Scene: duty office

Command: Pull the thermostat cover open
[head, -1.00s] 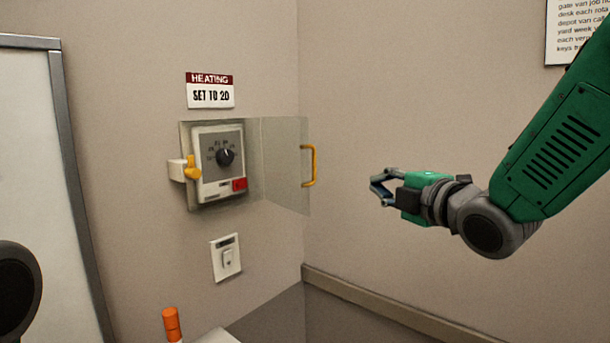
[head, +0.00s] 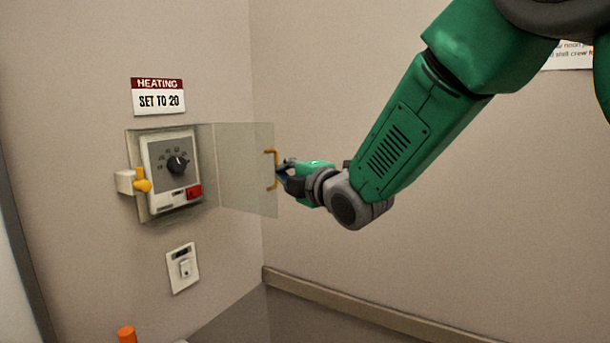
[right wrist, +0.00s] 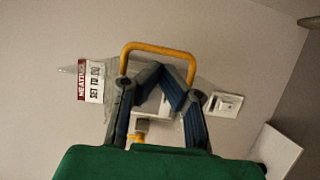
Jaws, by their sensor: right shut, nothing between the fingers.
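The thermostat (head: 160,157) with its dark dial sits in a shallow wall box in the head view. Its clear cover (head: 235,165) stands swung open from the box's right side, out toward the corner. A yellow handle (head: 275,183) is on the cover's free edge and also shows in the right wrist view (right wrist: 158,47). My right gripper (head: 283,171) is shut and empty right beside the handle. In the right wrist view its fingertips (right wrist: 170,70) appear within the handle's outline; whether they touch it I cannot tell. My left gripper is out of view.
A yellow latch knob (head: 141,181) sits on a white bracket left of the box. A HEATING sign (head: 158,97) is above, a light switch (head: 183,268) below. The room corner and a rail (head: 350,308) lie right of the cover. An orange-topped item (head: 127,334) is below.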

